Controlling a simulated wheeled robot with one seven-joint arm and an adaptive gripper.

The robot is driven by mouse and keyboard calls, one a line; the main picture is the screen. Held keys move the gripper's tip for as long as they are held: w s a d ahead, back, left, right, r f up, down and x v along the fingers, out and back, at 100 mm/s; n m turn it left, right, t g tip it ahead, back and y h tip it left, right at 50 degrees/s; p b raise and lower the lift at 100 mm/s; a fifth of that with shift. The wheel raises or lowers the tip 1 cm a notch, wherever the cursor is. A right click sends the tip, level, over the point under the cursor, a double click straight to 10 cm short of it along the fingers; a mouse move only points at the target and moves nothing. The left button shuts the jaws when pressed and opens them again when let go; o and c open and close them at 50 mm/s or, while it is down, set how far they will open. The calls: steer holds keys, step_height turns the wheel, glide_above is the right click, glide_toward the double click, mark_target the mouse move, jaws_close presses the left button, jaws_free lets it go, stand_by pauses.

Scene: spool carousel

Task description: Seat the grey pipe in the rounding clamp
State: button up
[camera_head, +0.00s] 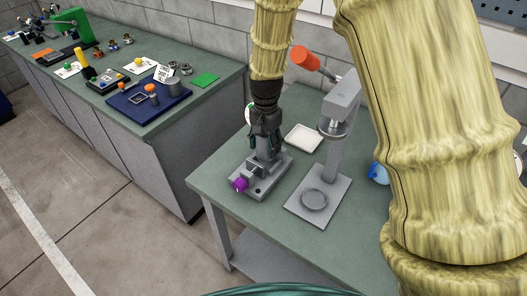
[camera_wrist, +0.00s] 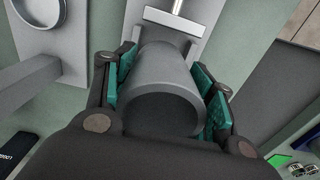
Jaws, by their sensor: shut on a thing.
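The grey pipe (camera_wrist: 165,75) is held between the teal pads of my gripper (camera_head: 265,135). In the wrist view I look along it, with its near open end dark inside. In the head view the pipe (camera_head: 264,153) stands roughly upright under my fingers, at the rounding clamp. The rounding clamp (camera_head: 272,186) is a grey base block with a purple knob (camera_head: 240,184) at its front left. Part of the clamp (camera_wrist: 178,22) shows beyond the pipe in the wrist view. The pipe's lower end is hidden, so I cannot tell whether it rests in the clamp or just above it.
A grey press (camera_head: 340,145) with an orange handle (camera_head: 305,58) and a round cup on its base stands close on the right. A white tray (camera_head: 303,138) lies behind. The green bench top (camera_head: 222,178) is clear at the left. Another bench (camera_head: 205,90) holds several parts.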

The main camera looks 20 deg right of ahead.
mark_target(265, 154)
steer(key=shift+s+f, duration=0.1)
steer(key=shift+f, duration=0.15)
steer(key=shift+a+f+p, duration=0.15)
steer(key=shift+f+p, duration=0.6)
steer(key=shift+f, duration=1.1)
steer(key=shift+f, duration=0.1)
steer(key=o, duration=1.1)
steer(key=shift+r+b, duration=2.2)
steer(key=shift+r, duration=3.9)
